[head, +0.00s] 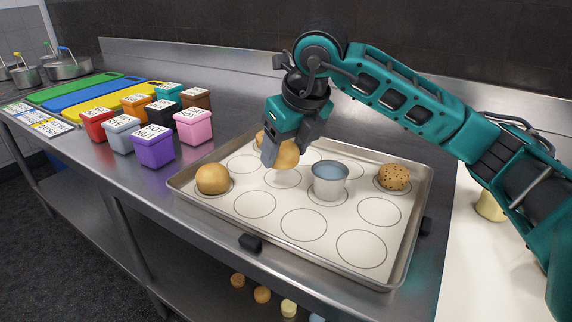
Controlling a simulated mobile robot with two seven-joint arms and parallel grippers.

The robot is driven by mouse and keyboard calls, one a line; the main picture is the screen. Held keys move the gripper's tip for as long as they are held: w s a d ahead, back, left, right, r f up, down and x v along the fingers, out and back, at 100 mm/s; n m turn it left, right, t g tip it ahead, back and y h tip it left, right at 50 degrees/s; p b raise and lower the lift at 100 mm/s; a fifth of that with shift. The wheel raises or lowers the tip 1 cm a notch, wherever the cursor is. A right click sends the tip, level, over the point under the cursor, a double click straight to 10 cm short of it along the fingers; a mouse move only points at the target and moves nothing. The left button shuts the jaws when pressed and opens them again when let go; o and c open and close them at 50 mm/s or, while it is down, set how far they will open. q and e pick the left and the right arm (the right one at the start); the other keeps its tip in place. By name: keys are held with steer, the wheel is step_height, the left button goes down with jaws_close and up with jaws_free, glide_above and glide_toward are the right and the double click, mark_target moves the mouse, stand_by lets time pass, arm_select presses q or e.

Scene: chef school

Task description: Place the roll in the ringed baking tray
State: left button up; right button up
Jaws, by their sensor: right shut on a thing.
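The baking tray (411,243) is a shallow metal tray on the steel counter, lined with a pale sheet printed with dark rings. My right gripper (280,158) is over the tray's back left part, shut on a golden-brown roll (288,155). I cannot tell whether this roll touches the sheet. Another plain roll (212,179) sits in a ring at the tray's left. A seeded roll (394,177) sits at the back right. Part of another roll (260,139) shows behind the gripper. My left gripper is not in view.
Several colored labeled tubs (154,147) stand left of the tray. Green, blue and yellow boards (82,98) and pots (66,66) lie farther left. A pale board (480,265) is at right, with a yellowish item (490,206) on it. The front rings are empty.

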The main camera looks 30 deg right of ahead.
mark_target(286, 163)
steer(key=shift+f, duration=1.6)
steer(key=shift+f+b, duration=0.1)
steer(key=shift+b, duration=0.2)
steer(key=o, duration=0.9)
steer(key=shift+o, duration=0.7)
steer(key=shift+r, duration=0.25)
steer(key=p+v, duration=0.2)
steer(key=v, duration=0.9)
steer(key=shift+r, duration=0.35)
steer(key=shift+s, duration=0.1)
